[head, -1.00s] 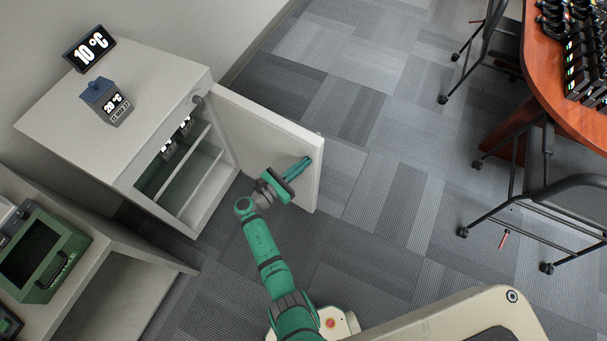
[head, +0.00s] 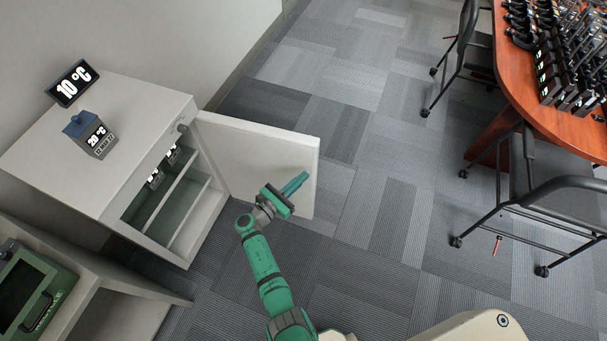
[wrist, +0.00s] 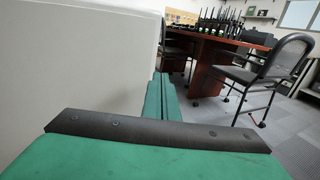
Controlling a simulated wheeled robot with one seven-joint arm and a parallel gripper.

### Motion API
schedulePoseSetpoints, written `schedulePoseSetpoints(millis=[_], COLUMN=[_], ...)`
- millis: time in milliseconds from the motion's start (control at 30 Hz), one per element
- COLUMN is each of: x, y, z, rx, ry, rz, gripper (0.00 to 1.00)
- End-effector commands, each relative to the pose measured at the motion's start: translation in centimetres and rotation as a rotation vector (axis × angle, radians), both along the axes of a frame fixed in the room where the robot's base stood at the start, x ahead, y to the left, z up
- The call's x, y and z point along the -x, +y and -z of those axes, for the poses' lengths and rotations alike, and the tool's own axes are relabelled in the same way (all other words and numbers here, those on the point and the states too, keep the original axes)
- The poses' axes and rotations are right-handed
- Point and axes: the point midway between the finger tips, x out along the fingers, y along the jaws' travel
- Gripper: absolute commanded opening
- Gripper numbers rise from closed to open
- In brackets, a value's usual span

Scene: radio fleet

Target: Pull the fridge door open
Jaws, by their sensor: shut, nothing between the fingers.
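The small white fridge (head: 80,150) stands against the wall at the left of the head view. Its door (head: 258,160) is swung wide open to the right, and the inside with its shelf (head: 190,205) shows. My gripper (head: 297,183) is shut and empty, beside the inner face of the door near its free edge. In the wrist view the green fingers (wrist: 162,98) lie together, and the pale door (wrist: 75,65) fills the left side. I cannot tell whether the fingers touch the door.
A desk with a green case (head: 35,295) is at lower left. A table with radios (head: 545,85) and chairs (head: 540,190) stand right. Carpet between is clear.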

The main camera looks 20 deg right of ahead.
Motion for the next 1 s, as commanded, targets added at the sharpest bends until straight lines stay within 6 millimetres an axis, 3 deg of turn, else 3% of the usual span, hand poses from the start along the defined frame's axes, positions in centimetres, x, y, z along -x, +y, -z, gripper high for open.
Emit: schedulePoseSetpoints(millis=[200, 500, 1000], x=[3.3, 7.5, 8.8], y=[3.7, 5.8, 6.6], z=[0.1, 0.0, 0.3], rx=[-0.001, -0.001, -0.012], ry=[0.002, 0.0, -0.001], rz=[-0.015, 0.004, 0.002], gripper=[0.0, 0.0, 0.0])
